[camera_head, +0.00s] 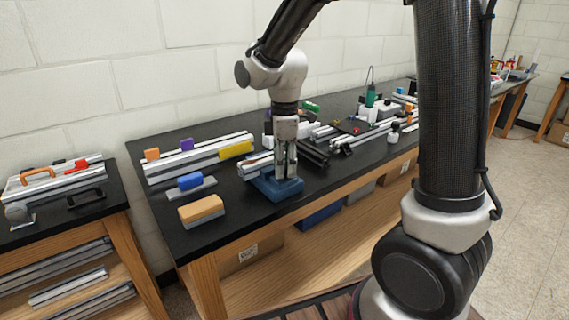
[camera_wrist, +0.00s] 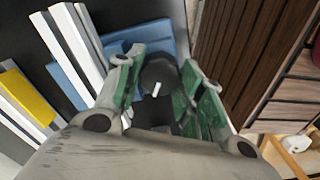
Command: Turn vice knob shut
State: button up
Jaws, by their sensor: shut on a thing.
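The blue vice (camera_head: 277,190) stands near the front edge of the black bench in the head view. Its blue body also shows in the wrist view (camera_wrist: 150,33), behind my fingers. The dark round vice knob (camera_wrist: 158,70) with a white mark sits between my green-padded fingers in the wrist view. My gripper (camera_wrist: 162,78) is shut on the knob from both sides. In the head view my gripper (camera_head: 285,170) points straight down over the vice and hides the knob.
Silver extrusions (camera_head: 195,158) with a yellow block (camera_head: 236,149) lie left of the vice. A blue block (camera_head: 190,181) and an orange-topped block (camera_head: 201,210) sit nearer the front left. More rails and a green tool (camera_head: 371,95) are at the right.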

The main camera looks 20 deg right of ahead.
jog(key=m, duration=0.4)
jog(key=shift+m, duration=0.3)
jog(key=m, duration=0.3)
jog(key=shift+m, duration=0.3)
jog(key=m, duration=0.4)
jog(key=shift+m, duration=0.3)
jog(key=m, duration=0.4)
jog(key=shift+m, duration=0.3)
jog(key=m, duration=0.3)
jog(key=shift+m, duration=0.3)
jog(key=m, duration=0.9)
jog(key=shift+m, duration=1.8)
